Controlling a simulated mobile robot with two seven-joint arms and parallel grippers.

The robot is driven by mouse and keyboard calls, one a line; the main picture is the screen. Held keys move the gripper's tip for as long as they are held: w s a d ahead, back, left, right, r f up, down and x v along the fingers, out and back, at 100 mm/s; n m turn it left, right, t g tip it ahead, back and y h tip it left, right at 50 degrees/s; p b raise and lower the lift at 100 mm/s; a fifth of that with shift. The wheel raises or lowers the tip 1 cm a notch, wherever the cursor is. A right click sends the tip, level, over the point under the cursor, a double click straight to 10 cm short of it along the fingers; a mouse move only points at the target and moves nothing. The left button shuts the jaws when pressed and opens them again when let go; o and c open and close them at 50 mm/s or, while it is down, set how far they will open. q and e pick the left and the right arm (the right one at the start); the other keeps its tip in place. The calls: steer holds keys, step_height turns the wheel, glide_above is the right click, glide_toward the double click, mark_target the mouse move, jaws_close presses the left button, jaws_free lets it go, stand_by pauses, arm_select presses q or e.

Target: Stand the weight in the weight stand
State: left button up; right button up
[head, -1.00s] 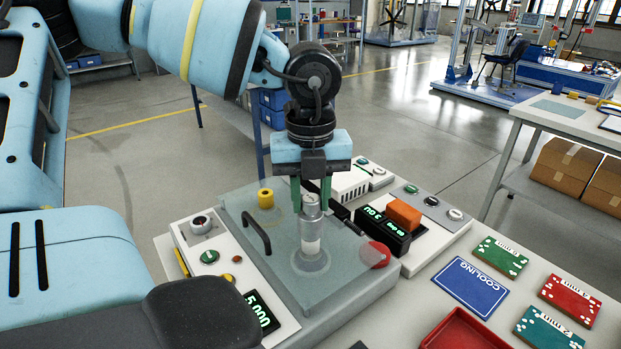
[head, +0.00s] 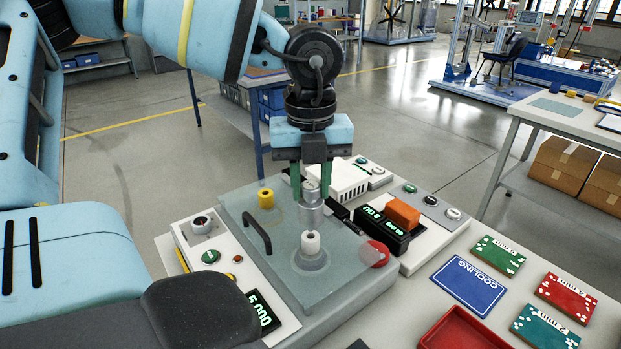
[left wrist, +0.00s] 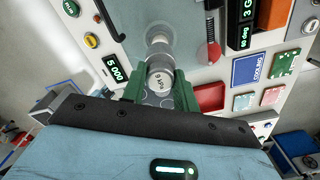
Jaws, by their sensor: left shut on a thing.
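My left gripper (head: 311,192) is shut on a metallic cylindrical weight (head: 311,213), which hangs upright between its green fingers. In the left wrist view, the weight (left wrist: 160,82) shows its marked round top between the fingers. In the head view, a short white post (head: 310,242) on a round grey base (head: 310,261) stands just below and in front of the weight. The weight's lower end appears apart from the post, but the exact gap is hard to tell. I cannot tell for sure which part is the weight stand. My right gripper is not in view.
The post rises from a translucent grey plate (head: 345,290) with a dark handle (head: 257,232), a yellow knob (head: 266,198) and a red knob (head: 376,254). An orange block (head: 402,214) sits by black displays. Coloured cards and a red tray (head: 462,330) lie at right.

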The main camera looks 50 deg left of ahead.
arm_select(q)
steer(key=shift+r, duration=0.1)
steer(key=shift+r+p, duration=0.5)
steer(key=shift+r, duration=1.5)
steer(key=shift+a, duration=0.1)
